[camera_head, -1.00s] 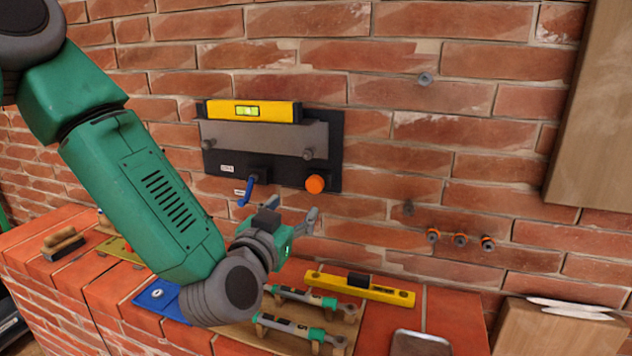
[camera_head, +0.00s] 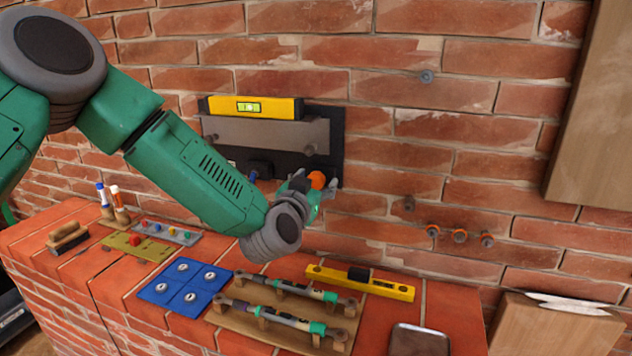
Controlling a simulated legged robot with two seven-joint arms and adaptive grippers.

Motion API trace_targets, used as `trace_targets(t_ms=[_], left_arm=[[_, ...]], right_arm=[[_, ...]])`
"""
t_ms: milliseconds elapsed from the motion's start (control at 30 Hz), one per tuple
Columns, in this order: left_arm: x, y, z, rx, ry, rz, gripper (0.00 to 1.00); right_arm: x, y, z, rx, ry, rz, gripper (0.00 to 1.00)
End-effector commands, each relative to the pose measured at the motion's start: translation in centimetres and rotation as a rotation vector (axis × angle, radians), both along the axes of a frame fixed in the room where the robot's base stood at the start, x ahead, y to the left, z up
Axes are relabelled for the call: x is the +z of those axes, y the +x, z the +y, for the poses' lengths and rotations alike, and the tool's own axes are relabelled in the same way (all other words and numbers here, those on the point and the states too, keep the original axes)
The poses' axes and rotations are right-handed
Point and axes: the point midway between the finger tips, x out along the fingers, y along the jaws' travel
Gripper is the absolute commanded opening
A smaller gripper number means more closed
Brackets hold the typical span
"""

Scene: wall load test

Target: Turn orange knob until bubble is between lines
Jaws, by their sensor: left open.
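The orange knob (camera_head: 317,179) sits at the lower right of a dark plate (camera_head: 337,140) on the brick wall. A yellow spirit level (camera_head: 280,108) rests on a grey bar (camera_head: 260,132) on that plate. Its green vial (camera_head: 248,107) shows, but the bubble is too small to place between the lines. My left gripper (camera_head: 318,186) is open at the knob, with fingers on either side of it in the picture. I cannot tell whether they touch it. The gripper and arm hide part of the plate's lower edge. My right gripper is not in view.
A brick ledge below holds a second yellow level (camera_head: 360,282), a wooden rack (camera_head: 265,331) with tools, a blue board (camera_head: 185,286), a brush (camera_head: 67,237) and markers. A wooden panel (camera_head: 590,110) stands at the right.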

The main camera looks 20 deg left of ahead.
Motion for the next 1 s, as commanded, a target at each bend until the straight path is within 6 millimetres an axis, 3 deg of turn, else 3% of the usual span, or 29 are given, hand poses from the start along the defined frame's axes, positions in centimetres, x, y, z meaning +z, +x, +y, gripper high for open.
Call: trace_targets(t_ms=[33, 167, 533, 1000], left_arm=[[0.0, 0.0, 0.0, 0.0, 0.0, 0.0, 0.46], [0.0, 0.0, 0.0, 0.0, 0.0, 0.0, 0.02], [0.1, 0.0, -0.1, -0.001, 0.051, -0.003, 0.03], [0.1, 0.0, -0.1, -0.002, 0.355, -0.013, 0.03]], right_arm=[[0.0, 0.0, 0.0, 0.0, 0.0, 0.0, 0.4], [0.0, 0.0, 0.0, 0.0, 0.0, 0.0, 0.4], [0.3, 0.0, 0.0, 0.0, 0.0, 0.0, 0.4], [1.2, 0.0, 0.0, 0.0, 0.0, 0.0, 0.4]])
